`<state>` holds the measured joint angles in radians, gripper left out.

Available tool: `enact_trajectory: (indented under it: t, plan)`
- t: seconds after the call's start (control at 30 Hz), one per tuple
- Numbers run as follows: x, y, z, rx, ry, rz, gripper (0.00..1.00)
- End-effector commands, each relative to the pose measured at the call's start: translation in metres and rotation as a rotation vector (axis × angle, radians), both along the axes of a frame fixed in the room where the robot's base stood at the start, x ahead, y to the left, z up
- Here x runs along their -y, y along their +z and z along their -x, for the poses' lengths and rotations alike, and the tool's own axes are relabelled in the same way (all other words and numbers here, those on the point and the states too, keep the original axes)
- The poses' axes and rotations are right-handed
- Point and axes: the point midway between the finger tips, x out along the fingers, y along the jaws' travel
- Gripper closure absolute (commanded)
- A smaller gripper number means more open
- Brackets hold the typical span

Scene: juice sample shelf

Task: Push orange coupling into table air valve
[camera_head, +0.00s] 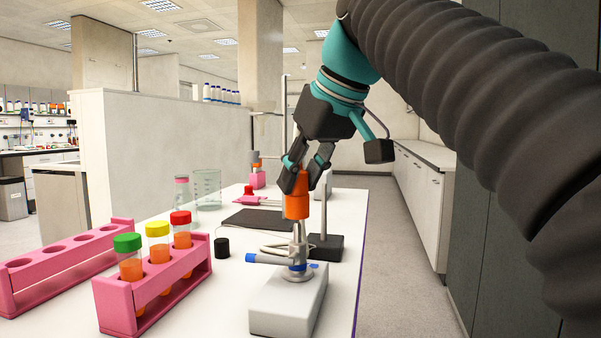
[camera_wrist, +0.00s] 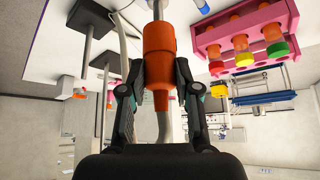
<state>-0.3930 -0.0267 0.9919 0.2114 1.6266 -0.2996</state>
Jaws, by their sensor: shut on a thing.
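The orange coupling (camera_head: 297,204) is upright, held between the two fingers of my gripper (camera_head: 305,174). In the wrist view the fingers (camera_wrist: 159,72) close on both sides of the coupling (camera_wrist: 158,48), and a grey hose (camera_wrist: 165,127) runs from its narrow end. The table air valve (camera_head: 298,258) has a metal stem, a blue ring and a blue-grey side lever, and stands on a pale grey block (camera_head: 280,311). The coupling's lower end is directly above the valve stem and appears to meet it. I cannot tell how deep it sits.
A pink rack (camera_head: 119,304) with capped orange sample tubes stands left of the valve. An emptier pink rack (camera_head: 50,274) is further left. A black cap (camera_head: 222,247) and a dark stand base (camera_head: 328,247) are close by. A beaker (camera_head: 207,188) stands further back.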

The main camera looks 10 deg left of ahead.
Motion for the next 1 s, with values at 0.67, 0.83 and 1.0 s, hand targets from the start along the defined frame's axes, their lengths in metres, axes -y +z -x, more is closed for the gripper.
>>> enact_trajectory:
  t: [0.67,0.83,1.0]
  plan:
    - [0.0,-0.013,0.0,0.0,0.0,0.0,1.0]
    - [0.0,-0.016,0.0,0.0,0.0,0.0,1.0]
    - [0.0,-0.019,0.0,0.0,0.0,0.0,1.0]
